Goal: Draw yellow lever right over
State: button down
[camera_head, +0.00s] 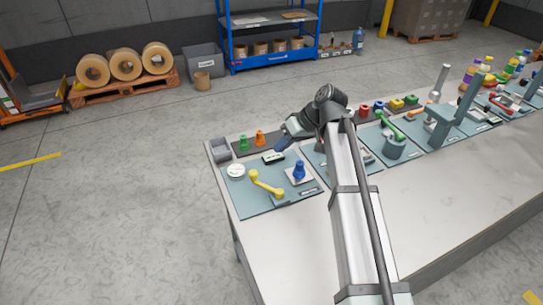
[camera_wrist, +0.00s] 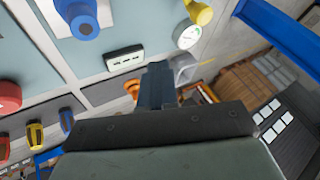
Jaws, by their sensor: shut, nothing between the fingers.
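The yellow lever (camera_head: 265,185) is a bent bar with a rounded knob at each end, on the teal panel at the left end of the bench. Part of a yellow knob, seemingly the lever's, shows at the top edge of the wrist view (camera_wrist: 199,12). My gripper (camera_head: 282,143) is shut and empty, above the back edge of that panel. It is apart from the lever, behind it and a little to the right.
The panel also holds a blue knob (camera_head: 299,172), a round white gauge (camera_head: 236,170) and a display box (camera_head: 273,157). Green (camera_head: 244,143) and orange (camera_head: 260,138) pieces stand behind it. A grey bin (camera_head: 221,150) sits at the corner. Other panels with fixtures continue rightward.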

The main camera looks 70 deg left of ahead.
jog(key=shift+w+a+v, duration=0.1)
jog(key=shift+a+v, duration=0.05)
jog(key=shift+v, duration=0.65)
jog(key=shift+w+a+v, duration=0.1)
jog(key=shift+a+v, duration=0.05)
jog(key=shift+v, duration=0.6)
jog(key=shift+w+a+v, duration=0.1)
jog(key=shift+a+v, duration=0.05)
jog(key=shift+v, duration=0.65)
